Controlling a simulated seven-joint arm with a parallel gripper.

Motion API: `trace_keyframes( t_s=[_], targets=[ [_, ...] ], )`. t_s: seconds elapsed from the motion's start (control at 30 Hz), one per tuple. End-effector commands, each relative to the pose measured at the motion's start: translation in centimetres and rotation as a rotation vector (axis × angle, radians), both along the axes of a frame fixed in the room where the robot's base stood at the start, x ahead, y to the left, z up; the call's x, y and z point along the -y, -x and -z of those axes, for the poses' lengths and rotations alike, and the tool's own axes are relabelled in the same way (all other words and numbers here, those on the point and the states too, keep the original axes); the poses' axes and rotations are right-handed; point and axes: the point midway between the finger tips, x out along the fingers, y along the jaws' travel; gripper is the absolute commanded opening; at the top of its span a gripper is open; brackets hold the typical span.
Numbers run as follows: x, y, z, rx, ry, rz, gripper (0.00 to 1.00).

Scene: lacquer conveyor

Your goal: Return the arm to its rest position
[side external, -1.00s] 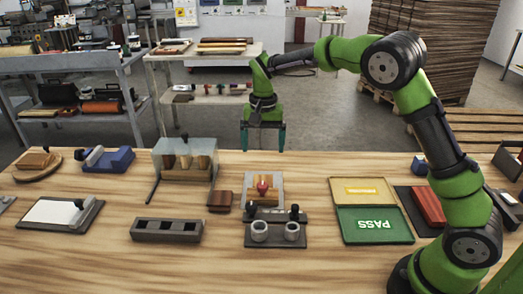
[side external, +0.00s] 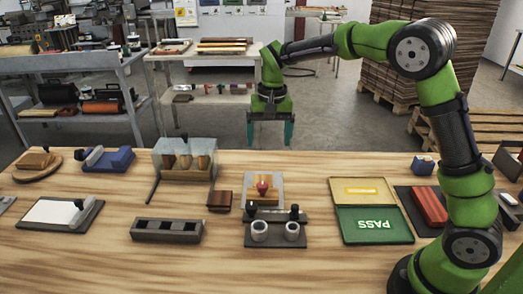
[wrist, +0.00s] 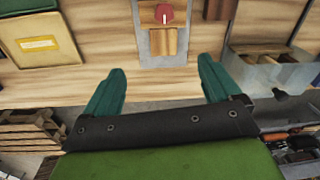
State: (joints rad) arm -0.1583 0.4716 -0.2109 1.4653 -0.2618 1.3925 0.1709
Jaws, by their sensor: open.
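My gripper (side external: 270,132) hangs in the air above the far edge of the wooden table (side external: 120,260), pointing down. Its two teal fingers are apart with nothing between them. In the wrist view, my gripper (wrist: 158,85) also shows open and empty. Beyond the fingertips in that view lies the grey plate with a wooden block and a red knob (wrist: 165,14). In the side view, this fixture (side external: 263,186) stands on the table below and nearer the camera than my gripper.
A green and yellow PASS tray (side external: 375,226) lies right of the fixture. A clear-covered rack (side external: 184,158) stands left of it. A dark slotted block (side external: 167,230) and a two-cup holder (side external: 275,240) sit in front. The air around my gripper is clear.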

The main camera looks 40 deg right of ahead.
Motion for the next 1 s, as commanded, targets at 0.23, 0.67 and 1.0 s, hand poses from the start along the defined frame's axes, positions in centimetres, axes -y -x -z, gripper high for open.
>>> trace_keyframes(
  t_s=[0.23,0.67,1.0],
  targets=[
    [-1.0,7.7,-3.9,0.170,-0.077,-0.137,0.91],
    [-2.5,21.3,-6.2,0.503,-0.075,-0.278,0.91],
    [-2.4,23.6,-7.7,0.615,-0.051,-0.273,0.91]
  ],
)
